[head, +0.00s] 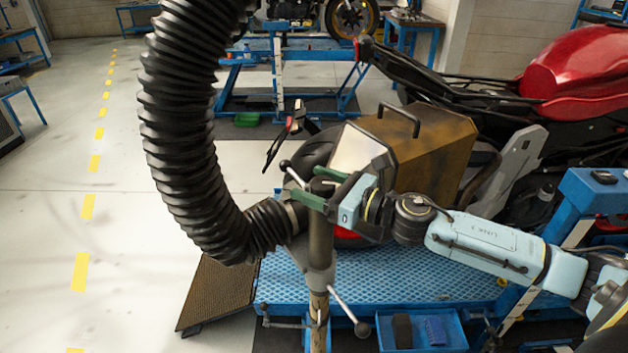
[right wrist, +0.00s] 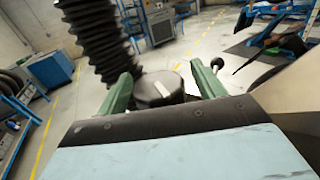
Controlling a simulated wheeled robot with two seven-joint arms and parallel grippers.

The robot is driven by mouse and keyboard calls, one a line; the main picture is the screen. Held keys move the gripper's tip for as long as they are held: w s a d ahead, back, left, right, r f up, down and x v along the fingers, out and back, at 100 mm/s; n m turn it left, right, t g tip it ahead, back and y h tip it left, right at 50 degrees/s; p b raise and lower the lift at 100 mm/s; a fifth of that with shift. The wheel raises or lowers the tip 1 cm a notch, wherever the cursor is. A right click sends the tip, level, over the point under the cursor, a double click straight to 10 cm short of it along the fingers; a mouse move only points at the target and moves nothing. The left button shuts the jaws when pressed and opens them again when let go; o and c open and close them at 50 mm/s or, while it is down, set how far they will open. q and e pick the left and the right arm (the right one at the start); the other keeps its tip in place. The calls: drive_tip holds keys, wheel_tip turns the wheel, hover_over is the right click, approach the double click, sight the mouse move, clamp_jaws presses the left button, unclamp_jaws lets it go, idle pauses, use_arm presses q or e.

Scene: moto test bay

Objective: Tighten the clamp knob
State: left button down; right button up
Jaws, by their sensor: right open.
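The clamp knob is a dark round cap with a pale mark on top. In the right wrist view the knob (right wrist: 160,92) sits between my two green fingers. In the head view the knob (head: 322,187) tops the upright stand (head: 320,243), partly covered by my fingers. My right gripper (head: 304,182) reaches in from the right with its fingers on either side of the knob. It is open, and the right wrist view (right wrist: 161,74) shows a gap beside the knob; contact is hard to judge. My left gripper is not in view.
A thick black ribbed hose (head: 190,130) joins the stand from the left. A ball-ended lever (head: 294,175) is close to the fingers. A brown case (head: 432,140) and red motorcycle (head: 580,75) stand behind, above a blue platform (head: 400,275). Floor at left is clear.

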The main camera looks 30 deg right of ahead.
drive_tip(key=shift+w+a, duration=0.15)
drive_tip(key=shift+w, duration=0.05)
